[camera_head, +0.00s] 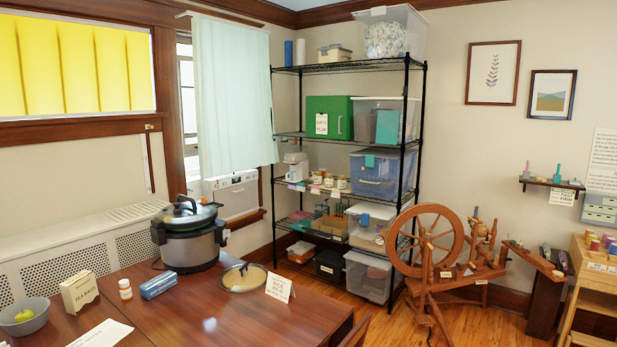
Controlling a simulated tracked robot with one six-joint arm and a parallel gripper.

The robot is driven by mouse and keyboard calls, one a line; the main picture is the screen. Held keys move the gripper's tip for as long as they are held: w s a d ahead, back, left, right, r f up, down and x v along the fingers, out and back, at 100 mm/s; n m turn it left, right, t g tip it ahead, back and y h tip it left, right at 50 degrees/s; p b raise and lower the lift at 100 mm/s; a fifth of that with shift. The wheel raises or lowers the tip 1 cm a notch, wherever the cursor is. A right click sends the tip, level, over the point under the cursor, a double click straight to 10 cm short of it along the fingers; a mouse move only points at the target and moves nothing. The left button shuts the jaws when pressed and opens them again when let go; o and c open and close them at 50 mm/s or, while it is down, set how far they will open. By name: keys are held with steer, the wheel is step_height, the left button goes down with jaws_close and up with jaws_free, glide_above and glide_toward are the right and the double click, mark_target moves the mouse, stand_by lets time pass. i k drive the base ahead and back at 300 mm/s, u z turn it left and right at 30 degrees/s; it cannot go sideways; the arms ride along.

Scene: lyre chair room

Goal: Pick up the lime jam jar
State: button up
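Several small jars with pale lids stand in a row on the middle shelf of the black wire rack; one of these shelf jars (328,181) is near the row's centre. Small tags hang at the shelf edge below them. The jars are too small to read, so I cannot tell which is the lime jam jar. A small jar with a white lid (125,290) stands on the table, and its label is also unreadable. My gripper is not in view.
A wooden table (190,325) fills the front left, bearing a large cooker (189,238), a glass lid (244,277), a tent card (279,287), boxes and a bowl (26,317). The wire rack (423,120) stands behind it. A spinning wheel (427,243) stands right of the rack.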

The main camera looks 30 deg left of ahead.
mark_target(317, 177)
steer(key=u, duration=0.2)
steer(key=i, duration=4.45)
steer(key=u, duration=0.05)
